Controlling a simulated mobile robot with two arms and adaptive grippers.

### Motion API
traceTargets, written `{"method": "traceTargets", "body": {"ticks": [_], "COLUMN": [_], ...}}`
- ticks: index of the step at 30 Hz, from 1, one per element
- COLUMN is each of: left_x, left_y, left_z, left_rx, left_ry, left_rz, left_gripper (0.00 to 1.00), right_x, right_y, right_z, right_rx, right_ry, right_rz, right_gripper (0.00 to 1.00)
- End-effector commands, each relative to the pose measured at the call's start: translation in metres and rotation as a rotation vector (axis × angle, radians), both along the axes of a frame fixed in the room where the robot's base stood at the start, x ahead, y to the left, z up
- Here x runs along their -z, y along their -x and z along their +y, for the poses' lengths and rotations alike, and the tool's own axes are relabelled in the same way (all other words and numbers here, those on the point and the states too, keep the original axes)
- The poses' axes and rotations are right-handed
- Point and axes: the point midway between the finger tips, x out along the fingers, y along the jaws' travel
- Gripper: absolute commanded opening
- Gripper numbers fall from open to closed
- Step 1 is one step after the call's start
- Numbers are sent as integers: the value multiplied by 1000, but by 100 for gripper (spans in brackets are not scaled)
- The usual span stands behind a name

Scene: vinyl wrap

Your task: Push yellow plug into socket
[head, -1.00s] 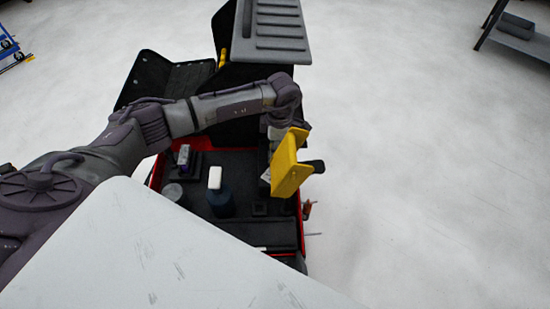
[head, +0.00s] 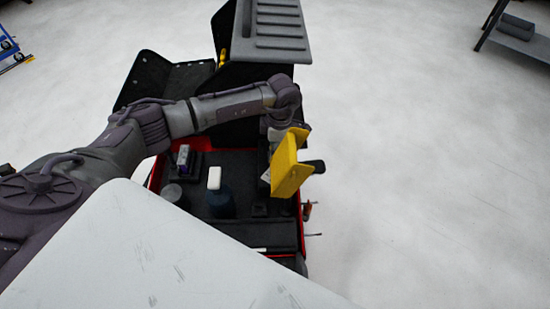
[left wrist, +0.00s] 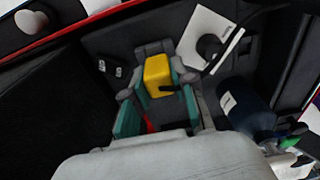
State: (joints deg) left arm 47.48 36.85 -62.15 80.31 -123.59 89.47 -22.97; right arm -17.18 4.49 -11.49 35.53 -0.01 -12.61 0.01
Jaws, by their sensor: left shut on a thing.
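The yellow plug (left wrist: 158,75) is a small yellow block with a short dark piece at its lower right, in the left wrist view. My left gripper (left wrist: 160,85), with grey fingers and teal pads, is shut on it, over the dark tray floor. In the head view my left arm reaches over the cart from the left. A yellow bracket-like part at its wrist (head: 289,172) stands before the fingers, so the plug cannot be made out there. I cannot tell which dark fitting is the socket, or whether the plug touches it. My right gripper is not in view.
A white card with a black round item (left wrist: 210,40) lies beside the gripper.

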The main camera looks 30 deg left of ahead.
Motion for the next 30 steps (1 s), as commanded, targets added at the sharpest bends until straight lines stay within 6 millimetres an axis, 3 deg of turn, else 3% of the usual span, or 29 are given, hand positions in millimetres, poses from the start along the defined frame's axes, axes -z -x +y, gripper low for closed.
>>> {"method": "traceTargets", "body": {"ticks": [13, 14, 18, 30], "left_x": [1, 1, 1, -4], "left_y": [0, 0, 0, -1], "left_z": [0, 0, 0, -1], "left_rx": [0, 0, 0, 0], "left_ry": [0, 0, 0, 1], "left_rz": [0, 0, 0, -2], "left_gripper": [2, 29, 53, 55], "right_x": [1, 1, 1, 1], "right_y": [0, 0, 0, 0], "right_z": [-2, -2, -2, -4], "right_rx": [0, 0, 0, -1], "right_ry": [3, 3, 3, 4], "right_rz": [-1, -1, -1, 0], "right_gripper": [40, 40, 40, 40]}}
